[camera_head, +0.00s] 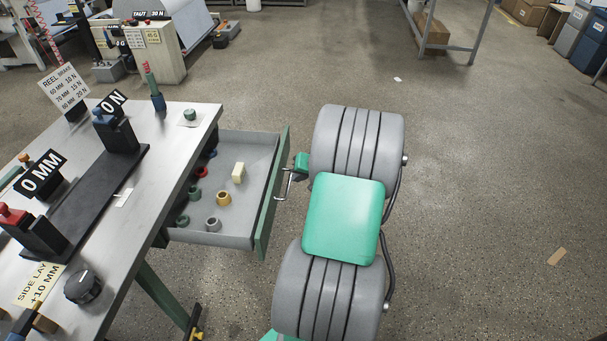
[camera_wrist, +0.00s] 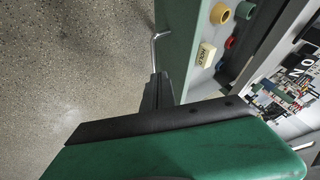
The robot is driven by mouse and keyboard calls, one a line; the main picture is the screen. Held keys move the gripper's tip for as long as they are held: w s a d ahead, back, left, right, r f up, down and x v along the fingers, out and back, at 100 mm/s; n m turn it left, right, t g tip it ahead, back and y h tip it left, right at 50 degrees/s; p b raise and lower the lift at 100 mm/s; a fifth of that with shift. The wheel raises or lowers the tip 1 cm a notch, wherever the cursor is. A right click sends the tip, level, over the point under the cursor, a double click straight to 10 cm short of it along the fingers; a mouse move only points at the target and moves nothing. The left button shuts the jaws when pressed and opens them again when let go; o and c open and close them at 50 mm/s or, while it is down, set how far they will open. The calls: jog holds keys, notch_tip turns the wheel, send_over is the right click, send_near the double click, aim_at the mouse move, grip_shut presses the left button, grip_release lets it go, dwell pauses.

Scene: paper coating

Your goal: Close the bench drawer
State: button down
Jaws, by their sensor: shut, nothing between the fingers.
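The bench drawer (camera_head: 235,241) is pulled out from under the workbench, showing its grey inside and green front panel (camera_head: 272,195). Its metal bar handle (camera_head: 283,184) faces my arm, and it also shows in the wrist view (camera_wrist: 154,45). My gripper (camera_wrist: 158,82) is shut and empty, with its dark fingers close to the handle on the outer side of the front. I cannot tell whether they touch it. In the head view a green part of my gripper (camera_head: 301,162) shows beside the handle, and my arm hides the rest.
The drawer holds several coloured rings and a cream block (camera_head: 238,172). The workbench (camera_head: 185,135) carries a dark rail, signs, a knob (camera_head: 83,287) and a small green piece on a white pad. The floor right of my arm is mostly clear.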

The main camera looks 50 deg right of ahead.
aim_at(277, 181)
jog(key=w, duration=0.1)
jog(key=w+a+f, duration=0.1)
jog(key=w, duration=0.1)
jog(key=shift+w+a+f, duration=0.35)
jog(key=shift+f, duration=0.05)
jog(key=shift+w+a, duration=0.35)
jog(key=shift+w, duration=0.1)
